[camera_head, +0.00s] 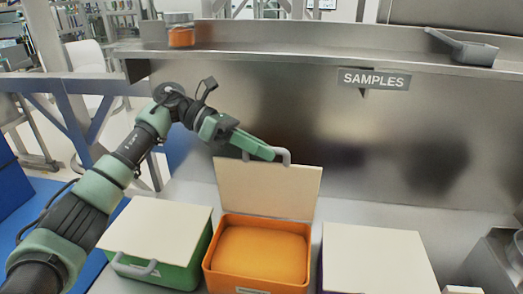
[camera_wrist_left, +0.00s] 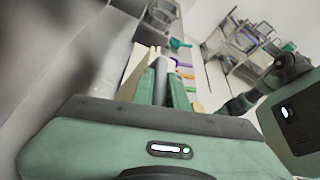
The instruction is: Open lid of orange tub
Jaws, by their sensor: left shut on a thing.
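The orange tub (camera_head: 225,270) stands in the middle of the steel counter in the head view, with orange contents inside. Its cream lid (camera_head: 265,190) is raised and stands nearly upright at the back of the tub. A grey handle (camera_head: 286,156) is at the lid's top edge. My left gripper (camera_head: 272,153) is at that handle, with its fingers shut on it. In the left wrist view the green fingers (camera_wrist_left: 165,88) are close together around a grey piece, with the cream lid (camera_wrist_left: 136,68) beside them. My right gripper is not in view.
A green tub (camera_head: 165,272) with a closed cream lid stands to the left. Another cream-lidded tub (camera_head: 375,260) stands to the right. A steel shelf (camera_head: 330,55) with a SAMPLES sign (camera_head: 374,79) runs above, bearing a jar (camera_head: 181,36) and a grey scoop (camera_head: 470,50).

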